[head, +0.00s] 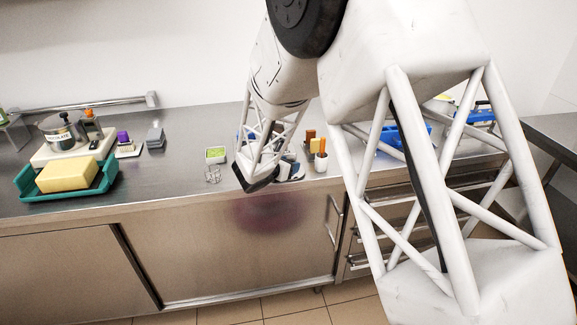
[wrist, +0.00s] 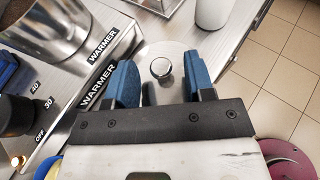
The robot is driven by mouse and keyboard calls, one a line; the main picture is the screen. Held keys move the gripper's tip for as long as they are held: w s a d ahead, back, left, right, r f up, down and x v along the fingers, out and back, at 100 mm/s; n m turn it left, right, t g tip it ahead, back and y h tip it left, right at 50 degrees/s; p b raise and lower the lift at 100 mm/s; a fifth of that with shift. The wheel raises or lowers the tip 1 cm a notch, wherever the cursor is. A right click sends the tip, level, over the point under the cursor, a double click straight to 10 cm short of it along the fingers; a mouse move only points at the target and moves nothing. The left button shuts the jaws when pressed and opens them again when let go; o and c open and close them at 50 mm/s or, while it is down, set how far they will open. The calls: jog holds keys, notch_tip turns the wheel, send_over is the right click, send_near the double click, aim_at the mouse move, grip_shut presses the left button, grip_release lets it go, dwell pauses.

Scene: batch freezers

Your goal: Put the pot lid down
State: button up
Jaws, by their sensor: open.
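In the wrist view a round grey metal lid (wrist: 161,66) with a shiny knob lies between the blue fingertips of my gripper (wrist: 160,79). The fingers are open, with a gap on each side of the knob. The lid appears to rest on the steel counter beside the warmer; its near part is hidden behind the gripper. A steel pot (wrist: 45,27) stands at the upper left, by the WARMER labels. In the head view my gripper (head: 262,178) is low over the counter's front part, and I cannot make out the lid there.
The warmer (wrist: 88,85) is close on the left. A white cylinder (wrist: 212,12) stands beyond the lid, near the counter edge. In the head view a teal tray (head: 40,192) holds a yellow block (head: 66,175), with a lidded pot (head: 62,131) behind. Several small items stand right of my gripper.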

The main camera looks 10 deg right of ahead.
jog(key=v, duration=1.1)
jog(key=shift+s+a+r, duration=0.15)
jog(key=shift+s+a, duration=0.1)
dwell(0.5)
jog(key=s+d+r+m+g+y, duration=0.1)
jog(key=s+d+r+m+g, duration=0.1)
jog(key=s+d+r+m, duration=0.25)
jog(key=s+d+r+m+g+y, duration=0.1)
jog(key=s+d+r+m+g, duration=0.15)
jog(key=s+m, duration=0.4)
jog(key=s+d+r+m+g+y, duration=0.1)
jog(key=s+d+r+m+g, duration=0.2)
jog(key=s, duration=0.5)
jog(key=s+r+m+y, duration=0.2)
jog(key=s+m, duration=0.4)
jog(key=s, duration=0.3)
jog(key=s+r+m+t+y, duration=0.1)
jog(key=s+r+m+y, duration=0.2)
jog(key=s, duration=0.7)
jog(key=m+y, duration=0.2)
jog(key=m, duration=0.1)
jog(key=shift+s+a, duration=0.25)
